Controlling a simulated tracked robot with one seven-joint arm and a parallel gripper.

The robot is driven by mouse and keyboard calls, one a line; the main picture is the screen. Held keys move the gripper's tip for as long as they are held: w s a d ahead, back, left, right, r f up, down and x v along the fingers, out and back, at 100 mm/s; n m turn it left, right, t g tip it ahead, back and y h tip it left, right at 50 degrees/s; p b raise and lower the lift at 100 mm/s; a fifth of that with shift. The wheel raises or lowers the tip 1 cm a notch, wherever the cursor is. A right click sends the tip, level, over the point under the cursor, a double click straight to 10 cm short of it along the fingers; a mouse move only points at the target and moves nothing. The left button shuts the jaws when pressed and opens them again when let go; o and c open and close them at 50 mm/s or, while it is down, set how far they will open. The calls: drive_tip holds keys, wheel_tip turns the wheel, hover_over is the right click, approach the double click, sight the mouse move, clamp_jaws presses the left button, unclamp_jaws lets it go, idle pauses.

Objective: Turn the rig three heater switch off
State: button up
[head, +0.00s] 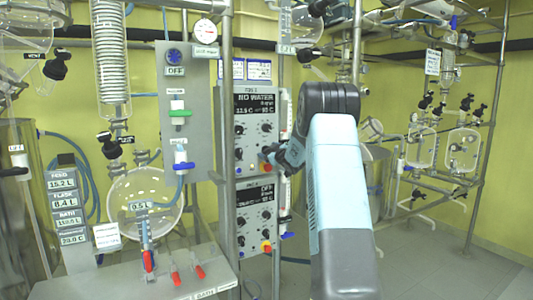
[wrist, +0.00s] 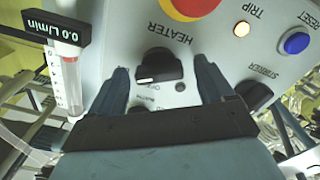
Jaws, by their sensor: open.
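The heater switch (wrist: 158,66) is a black rotary knob with a pale mark on one end, on a grey panel under a HEATER label that appears upside down in the wrist view. My gripper (wrist: 161,72) is open, with one dark finger on each side of the knob. Whether the fingers touch it, I cannot tell. In the head view my gripper (head: 272,153) is at the upper control box (head: 256,105), whose display reads NO WATER. My arm and gripper hide part of that box, and the heater switch cannot be made out there.
On the same panel are a red-and-yellow stop button (wrist: 190,8), a lit TRIP lamp (wrist: 242,29), a blue RESET button (wrist: 297,43) and another black knob (wrist: 256,94). A flow meter (wrist: 66,80) reading 0.0 L/min stands at left. A lower control box (head: 255,215) displays OFF.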

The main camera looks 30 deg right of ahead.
drive_tip(key=c, duration=1)
drive_tip(key=shift+w+a+f, duration=0.1)
drive_tip(key=shift+a, duration=0.3)
drive_tip(key=shift+d, duration=0.15)
drive_tip(key=shift+c, duration=0.2)
drive_tip(key=n, duration=0.9)
drive_tip(key=shift+f, duration=0.15)
drive_tip(key=shift+n, duration=1.4)
drive_tip(key=shift+f, duration=0.15)
